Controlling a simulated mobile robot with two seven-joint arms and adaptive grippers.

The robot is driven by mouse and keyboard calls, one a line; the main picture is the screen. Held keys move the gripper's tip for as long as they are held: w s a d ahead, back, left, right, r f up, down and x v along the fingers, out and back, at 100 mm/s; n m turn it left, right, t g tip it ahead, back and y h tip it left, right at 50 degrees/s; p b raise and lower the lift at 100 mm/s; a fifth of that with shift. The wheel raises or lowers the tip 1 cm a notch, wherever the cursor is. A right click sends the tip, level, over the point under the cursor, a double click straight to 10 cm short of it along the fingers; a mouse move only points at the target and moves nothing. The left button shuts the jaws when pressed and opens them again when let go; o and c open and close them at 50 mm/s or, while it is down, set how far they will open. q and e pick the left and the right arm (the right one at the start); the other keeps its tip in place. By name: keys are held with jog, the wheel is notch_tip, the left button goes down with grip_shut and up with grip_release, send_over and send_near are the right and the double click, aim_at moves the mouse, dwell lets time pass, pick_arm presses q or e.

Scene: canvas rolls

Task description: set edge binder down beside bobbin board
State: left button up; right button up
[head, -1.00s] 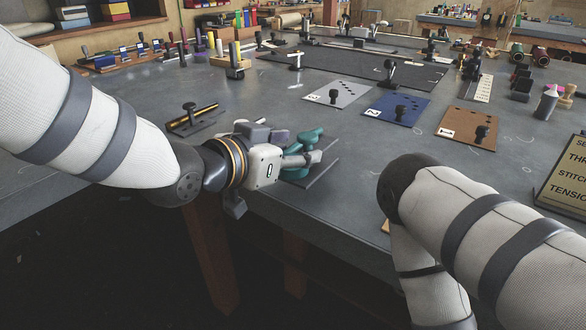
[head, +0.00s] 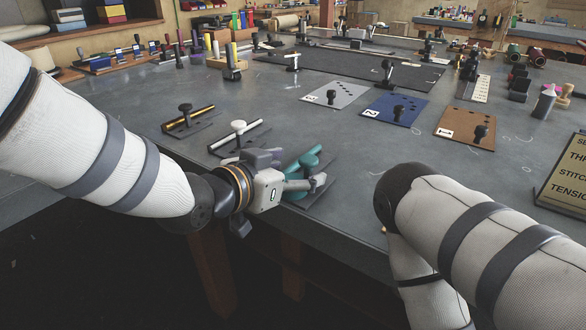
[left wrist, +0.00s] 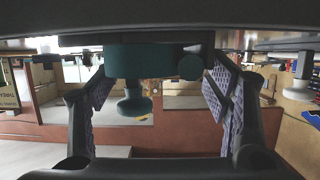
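My left gripper (head: 304,186) is at the table's front edge, its fingers closed around a teal-handled tool (head: 304,160) with a dark flat plate, which I take for the edge binder. In the left wrist view the teal body (left wrist: 155,60) and its round knob (left wrist: 135,104) sit between the two padded fingers. Whether its plate touches the tabletop I cannot tell. Which thing is the bobbin board is not certain; a wooden rack with coloured pieces (head: 122,62) stands at the back left. My right gripper is out of view.
A dark plate with a white knob (head: 239,138) lies just left of the teal tool. Another with a black knob (head: 189,120) lies farther left. White (head: 338,92), blue (head: 394,110) and brown (head: 466,126) boards lie behind. Bare tabletop lies between.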

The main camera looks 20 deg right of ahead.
pick_arm(q)
jog(key=shift+r, duration=0.25)
jog(key=p+v, duration=0.2)
jog(key=v, duration=1)
jog(key=s+a+f+n+g+y, duration=0.1)
jog(key=s+a+f+n+y, duration=0.1)
jog(key=s+a+f, duration=0.5)
jog(key=s+a+f+n+g+y, duration=0.2)
jog(key=a+f+n, duration=0.1)
jog(key=f, duration=0.8)
jog(key=s+a+f+n+g+y, duration=0.15)
jog(key=s+a+f, duration=0.3)
jog(key=f, duration=0.45)
jog(key=s+a+f+n+g+y, duration=0.2)
jog(key=s+a, duration=0.4)
jog(key=s, duration=0.5)
jog(key=s+a+f+n+g+y, duration=0.2)
jog(key=s+a, duration=0.5)
jog(key=s, duration=0.5)
notch_tip(320, 180, down, 3)
jog(key=shift+s+r+n+g+y, duration=0.1)
jog(key=shift+s+n+g+y, duration=0.2)
jog(key=shift+g+y, duration=0.7)
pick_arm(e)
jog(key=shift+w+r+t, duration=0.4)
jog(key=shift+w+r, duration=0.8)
